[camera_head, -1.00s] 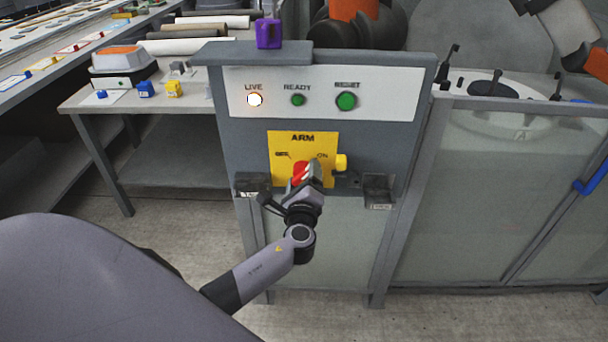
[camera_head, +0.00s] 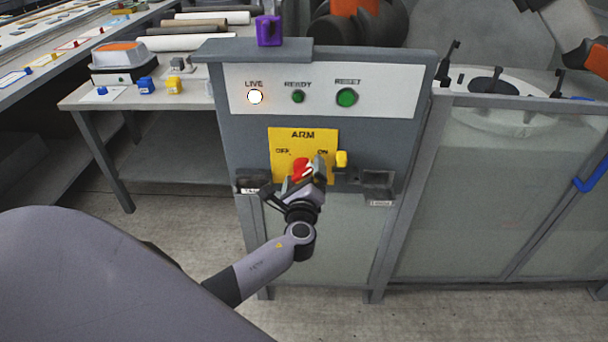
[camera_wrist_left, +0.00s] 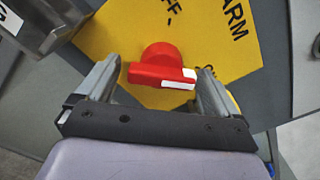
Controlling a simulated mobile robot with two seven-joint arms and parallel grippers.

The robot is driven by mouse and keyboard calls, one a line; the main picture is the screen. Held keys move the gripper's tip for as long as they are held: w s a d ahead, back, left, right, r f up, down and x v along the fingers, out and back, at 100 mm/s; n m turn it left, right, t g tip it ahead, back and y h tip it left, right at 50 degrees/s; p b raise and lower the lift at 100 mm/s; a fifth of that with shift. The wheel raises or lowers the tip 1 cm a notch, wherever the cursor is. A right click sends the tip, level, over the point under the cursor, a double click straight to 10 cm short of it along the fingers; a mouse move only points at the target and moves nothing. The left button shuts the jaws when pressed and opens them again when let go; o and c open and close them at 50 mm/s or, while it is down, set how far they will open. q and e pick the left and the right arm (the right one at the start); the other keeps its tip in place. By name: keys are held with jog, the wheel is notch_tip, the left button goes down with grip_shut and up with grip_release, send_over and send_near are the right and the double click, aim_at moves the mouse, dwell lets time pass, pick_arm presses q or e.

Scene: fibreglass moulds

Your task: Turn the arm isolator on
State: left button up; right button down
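The yellow ARM isolator plate (camera_head: 304,136) is on the front of the grey panel, with OFF at left and ON at right. Its red knob (camera_head: 300,168) is partly hidden by my left gripper (camera_head: 308,176). In the left wrist view, the red knob (camera_wrist_left: 160,70) has a white mark at the right end of its bar. My right gripper is not in view.
The LIVE lamp (camera_head: 255,97) glows white above; the READY lamp (camera_head: 298,97) and RESET button (camera_head: 347,97) are green. A purple block (camera_head: 268,31) stands on the panel's top. Dark brackets (camera_head: 377,184) flank the plate below.

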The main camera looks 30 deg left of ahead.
pick_arm(q)
jog(key=v, duration=0.7)
dwell(0.6)
jog(key=s+d+f+n+g+h, duration=0.2)
jog(key=s+d+f+n+h, duration=0.25)
jog(key=s+f, duration=0.25)
jog(key=s+d+f+n+g+h, duration=0.3)
jog(key=s+f+n+h, duration=0.1)
jog(key=s+f+n, duration=0.25)
jog(key=s+d+r+n+h+p, duration=0.1)
jog(key=s+d+n+h, duration=0.2)
jog(key=s+n, duration=0.4)
jog(key=shift+d+n, duration=0.2)
jog(key=shift+n, duration=0.2)
jog(key=shift+s, duration=0.15)
dwell(0.3)
